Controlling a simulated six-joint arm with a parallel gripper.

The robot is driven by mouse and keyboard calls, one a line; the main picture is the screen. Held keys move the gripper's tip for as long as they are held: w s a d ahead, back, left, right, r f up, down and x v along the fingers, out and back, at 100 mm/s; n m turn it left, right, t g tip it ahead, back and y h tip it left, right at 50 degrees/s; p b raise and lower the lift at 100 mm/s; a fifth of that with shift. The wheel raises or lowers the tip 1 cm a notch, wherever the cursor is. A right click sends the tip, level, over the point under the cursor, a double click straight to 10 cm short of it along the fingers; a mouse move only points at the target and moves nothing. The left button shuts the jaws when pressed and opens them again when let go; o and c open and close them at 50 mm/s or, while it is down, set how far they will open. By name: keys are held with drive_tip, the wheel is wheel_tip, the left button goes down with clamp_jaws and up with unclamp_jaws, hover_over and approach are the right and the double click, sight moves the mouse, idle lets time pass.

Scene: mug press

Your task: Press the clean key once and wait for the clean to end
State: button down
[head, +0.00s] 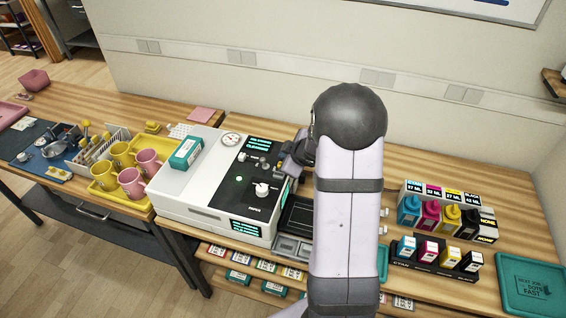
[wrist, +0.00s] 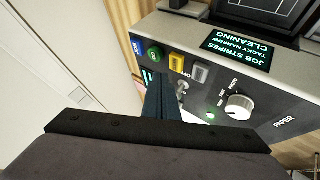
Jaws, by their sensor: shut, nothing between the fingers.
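The white printer (head: 180,200) stands on the wooden bench with a black control panel (head: 238,190) on its right part. In the wrist view, the panel has a blue key (wrist: 138,46), a green key (wrist: 155,54), a yellow key (wrist: 176,62) and a grey key (wrist: 200,74). Their labels are too small to tell which is the clean key. The display (wrist: 240,50) reads "JOB STRIPES", "TACKY NARROW", "CLEANING". My gripper (wrist: 161,80) is shut and empty, its fingertips beside the green and yellow keys. Contact cannot be told. In the head view my arm partly hides the gripper (head: 294,155).
A white knob (wrist: 238,107) and a lit green lamp (wrist: 211,116) are on the panel. A teal box (head: 186,153) lies on the printer. Yellow and pink mugs (head: 131,183) stand left of it. Ink bottles (head: 430,214) stand right of my arm.

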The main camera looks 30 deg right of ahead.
drive_tip(key=shift+r+p, duration=1.8)
drive_tip(key=shift+r, duration=0.25)
